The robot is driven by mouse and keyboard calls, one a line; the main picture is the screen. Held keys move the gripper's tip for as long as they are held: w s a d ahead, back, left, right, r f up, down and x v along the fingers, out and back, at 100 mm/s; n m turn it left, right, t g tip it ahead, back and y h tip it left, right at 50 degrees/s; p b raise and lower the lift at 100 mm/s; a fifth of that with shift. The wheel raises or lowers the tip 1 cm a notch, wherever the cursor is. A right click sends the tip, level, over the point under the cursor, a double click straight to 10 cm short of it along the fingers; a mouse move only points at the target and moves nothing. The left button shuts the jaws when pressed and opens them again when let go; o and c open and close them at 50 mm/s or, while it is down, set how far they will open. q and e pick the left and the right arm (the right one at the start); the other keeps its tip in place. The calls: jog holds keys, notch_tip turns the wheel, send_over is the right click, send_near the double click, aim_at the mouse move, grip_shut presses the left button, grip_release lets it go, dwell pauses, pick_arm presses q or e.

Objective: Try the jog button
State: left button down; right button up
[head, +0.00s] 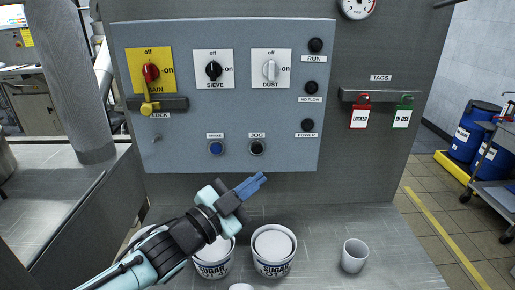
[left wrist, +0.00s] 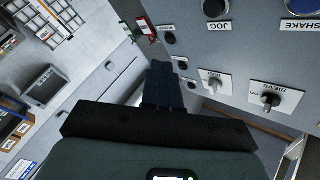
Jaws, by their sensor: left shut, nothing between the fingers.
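The jog button (head: 256,147) is a black round button in a metal ring, under the JOG label, low on the grey-blue control panel (head: 180,115). In the left wrist view the jog button (left wrist: 215,8) shows at the top edge, partly cut off. My left gripper (head: 252,185) is shut and empty, below the panel's lower edge and a little under the jog button, apart from it. In the left wrist view its closed fingers (left wrist: 163,85) point up the picture. My right gripper is in neither view.
A blue button (head: 215,148) sits left of the jog button. Main, sieve and dust switches (head: 270,70) are above. Sugar tubs (head: 273,250) and a white cup (head: 354,256) stand on the bench below. Tags (head: 360,112) hang at right.

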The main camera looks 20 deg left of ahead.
aim_at(257, 149)
pick_arm(q)
jog(key=shift+w+a+p, duration=0.4)
jog(key=shift+w+p, duration=0.45)
jog(key=shift+w, duration=0.6)
jog(key=shift+w+a+p, duration=0.45)
jog(key=shift+w+p, duration=0.4)
jog(key=shift+w, duration=0.65)
jog(key=shift+w+a+p, duration=0.4)
jog(key=shift+w+p, duration=0.45)
jog(key=shift+w, duration=0.6)
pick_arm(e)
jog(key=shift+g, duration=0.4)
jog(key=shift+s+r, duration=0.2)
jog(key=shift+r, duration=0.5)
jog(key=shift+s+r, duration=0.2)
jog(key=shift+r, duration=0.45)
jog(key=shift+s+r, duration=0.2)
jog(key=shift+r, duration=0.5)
pick_arm(q)
jog(key=shift+w, duration=0.1)
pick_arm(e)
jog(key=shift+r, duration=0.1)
pick_arm(q)
jog(key=shift+w+a, duration=0.1)
jog(key=shift+w, duration=0.2)
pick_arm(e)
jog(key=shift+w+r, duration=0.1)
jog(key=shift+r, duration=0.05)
